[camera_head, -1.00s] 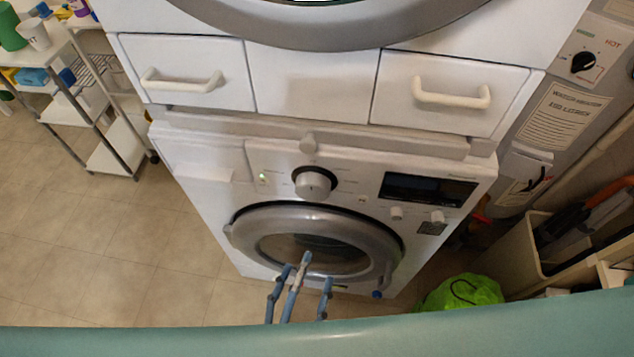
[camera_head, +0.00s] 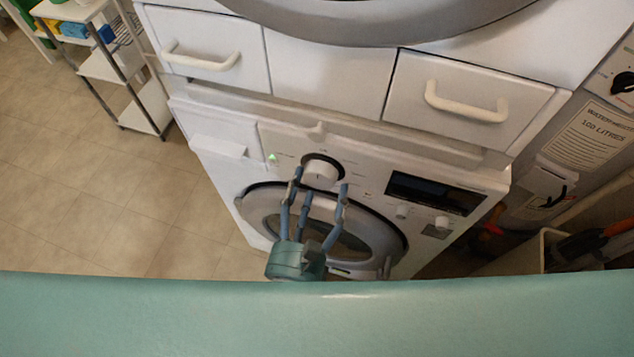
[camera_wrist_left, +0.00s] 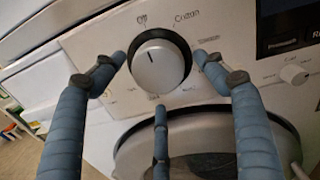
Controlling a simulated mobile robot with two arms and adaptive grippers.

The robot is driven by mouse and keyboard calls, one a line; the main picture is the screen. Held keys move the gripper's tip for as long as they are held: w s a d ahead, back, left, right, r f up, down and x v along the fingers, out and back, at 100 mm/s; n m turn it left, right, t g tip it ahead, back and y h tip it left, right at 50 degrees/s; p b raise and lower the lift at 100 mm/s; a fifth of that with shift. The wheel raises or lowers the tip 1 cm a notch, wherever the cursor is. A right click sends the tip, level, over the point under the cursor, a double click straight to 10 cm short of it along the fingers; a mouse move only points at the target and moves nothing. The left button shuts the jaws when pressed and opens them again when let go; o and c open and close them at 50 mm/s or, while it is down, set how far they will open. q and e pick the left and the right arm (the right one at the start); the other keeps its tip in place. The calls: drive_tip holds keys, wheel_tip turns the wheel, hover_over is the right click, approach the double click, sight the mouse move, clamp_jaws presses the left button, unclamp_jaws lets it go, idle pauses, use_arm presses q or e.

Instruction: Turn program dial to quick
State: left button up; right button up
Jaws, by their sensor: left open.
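The program dial (camera_head: 320,174) is a round pale knob with a dark surround on the washing machine's front panel. I cannot read a "quick" label. My left gripper (camera_head: 319,184) is open just below and in front of the dial. In the left wrist view its blue fingers (camera_wrist_left: 160,62) stand left and right of the dial, with the third below. I cannot tell whether any finger touches it. My right gripper is not in view.
The washing machine's round door (camera_head: 388,235) is below the dial. A dark display (camera_head: 434,193) and two small knobs are to its right. White drawers (camera_head: 440,95) sit above. A shelf trolley (camera_head: 100,65) stands at the left, with open floor (camera_head: 110,190) before it.

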use_arm(q)
drive_tip(key=shift+w+d, duration=0.1)
drive_tip(key=shift+w, duration=0.25)
drive_tip(key=c, duration=1.1)
drive_tip(key=shift+s+f, duration=0.1)
drive_tip(key=shift+f+m, duration=0.1)
drive_tip(key=shift+m, duration=0.2)
